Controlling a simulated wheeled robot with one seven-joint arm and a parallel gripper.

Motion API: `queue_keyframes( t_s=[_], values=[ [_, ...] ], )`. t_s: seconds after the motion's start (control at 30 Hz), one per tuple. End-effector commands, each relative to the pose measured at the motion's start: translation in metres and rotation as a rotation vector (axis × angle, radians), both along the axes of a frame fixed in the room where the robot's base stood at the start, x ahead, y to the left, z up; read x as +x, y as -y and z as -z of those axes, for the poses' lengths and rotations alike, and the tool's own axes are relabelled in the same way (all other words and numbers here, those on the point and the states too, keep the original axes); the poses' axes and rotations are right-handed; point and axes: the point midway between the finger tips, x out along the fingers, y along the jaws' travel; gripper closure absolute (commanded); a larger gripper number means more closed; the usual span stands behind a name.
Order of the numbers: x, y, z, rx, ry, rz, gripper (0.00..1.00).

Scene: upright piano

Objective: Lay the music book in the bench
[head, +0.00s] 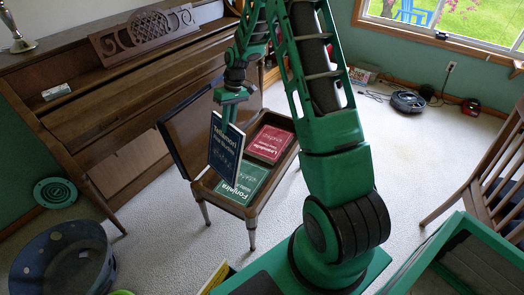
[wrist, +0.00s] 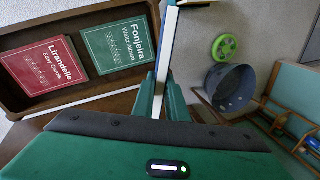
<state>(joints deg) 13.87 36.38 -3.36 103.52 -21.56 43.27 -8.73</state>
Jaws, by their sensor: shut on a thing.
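The dark blue music book (head: 225,148), titled Tellmori, hangs upright from my gripper (head: 229,112). In the wrist view the book (wrist: 169,45) shows edge-on between the two green fingers (wrist: 163,97), which are shut on it. The bench (head: 264,203) is open, its dark lid (head: 184,125) raised on the left. Inside lie a red book (head: 269,144) and a green book (head: 240,182), flat and side by side; they also show in the wrist view, red (wrist: 45,67) and green (wrist: 115,45). The held book overlaps the bench's left part in the head view; its height above it is unclear.
The piano (head: 90,95) stands behind the bench on the left. A blue-grey tub (head: 62,262) is on the carpet at front left, also in the wrist view (wrist: 231,88). A wooden chair (head: 490,185) stands at right.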

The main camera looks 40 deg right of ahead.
Motion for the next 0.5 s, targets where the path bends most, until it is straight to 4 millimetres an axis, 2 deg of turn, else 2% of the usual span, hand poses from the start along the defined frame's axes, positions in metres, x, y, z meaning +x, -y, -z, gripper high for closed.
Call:
queue_keyframes(
  t_s=[0.03, 0.2, 0.33, 0.5],
  values=[
    [-0.009, 0.014, 0.023, 0.050, -0.014, 0.059, 1.00],
    [-0.031, 0.039, 0.080, 0.233, -0.001, 0.298, 1.00],
    [-0.049, 0.055, 0.109, 0.378, 0.048, 0.534, 1.00],
    [-0.066, 0.080, 0.127, 0.530, 0.164, 0.847, 1.00]
  ],
)
